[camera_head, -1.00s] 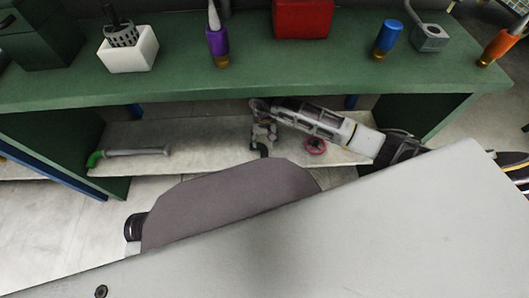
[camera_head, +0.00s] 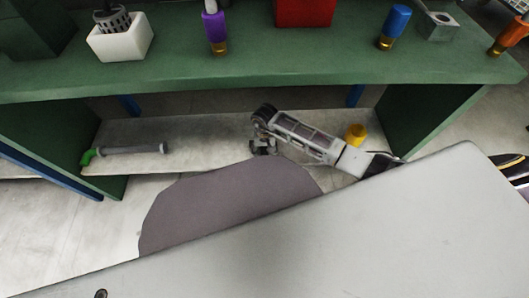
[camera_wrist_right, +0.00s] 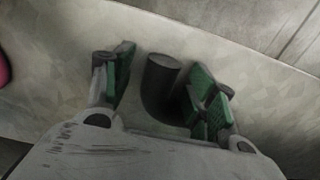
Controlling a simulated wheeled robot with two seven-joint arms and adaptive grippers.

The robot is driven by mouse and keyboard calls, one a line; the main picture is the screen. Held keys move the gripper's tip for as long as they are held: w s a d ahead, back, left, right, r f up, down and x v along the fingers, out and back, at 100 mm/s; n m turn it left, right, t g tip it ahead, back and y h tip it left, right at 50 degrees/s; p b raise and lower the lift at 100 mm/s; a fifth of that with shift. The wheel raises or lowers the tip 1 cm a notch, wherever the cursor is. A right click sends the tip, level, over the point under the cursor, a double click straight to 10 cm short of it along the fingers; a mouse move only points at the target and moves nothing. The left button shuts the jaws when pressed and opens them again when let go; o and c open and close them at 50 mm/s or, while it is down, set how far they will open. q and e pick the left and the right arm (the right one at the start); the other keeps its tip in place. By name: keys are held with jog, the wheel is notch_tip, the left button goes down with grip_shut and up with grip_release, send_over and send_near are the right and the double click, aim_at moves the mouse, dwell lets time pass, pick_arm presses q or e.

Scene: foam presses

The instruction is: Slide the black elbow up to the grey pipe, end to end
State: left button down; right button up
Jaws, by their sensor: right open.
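The grey pipe (camera_head: 140,149) lies on the low shelf at the left in the head view, with a green fitting (camera_head: 87,157) at its left end. My right gripper (camera_head: 264,149) is over the shelf, well to the right of the pipe. In the wrist view the black elbow (camera_wrist_right: 160,88) stands between the green-padded fingers of this right gripper (camera_wrist_right: 165,86). The fingers are open, with a gap showing on the elbow's left; contact on the right is unclear. In the head view the elbow is hidden by my gripper. My left gripper is not in view.
A pink-red thing (camera_wrist_right: 3,70) shows at the wrist view's left edge. The green bench top (camera_head: 260,62) overhangs the shelf (camera_head: 205,135). The shelf between pipe and gripper is clear.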

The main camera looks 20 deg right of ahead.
jog(key=shift+f, duration=0.3)
jog(key=c, duration=1.3)
jog(key=shift+o, duration=0.2)
jog(key=shift+a, duration=0.1)
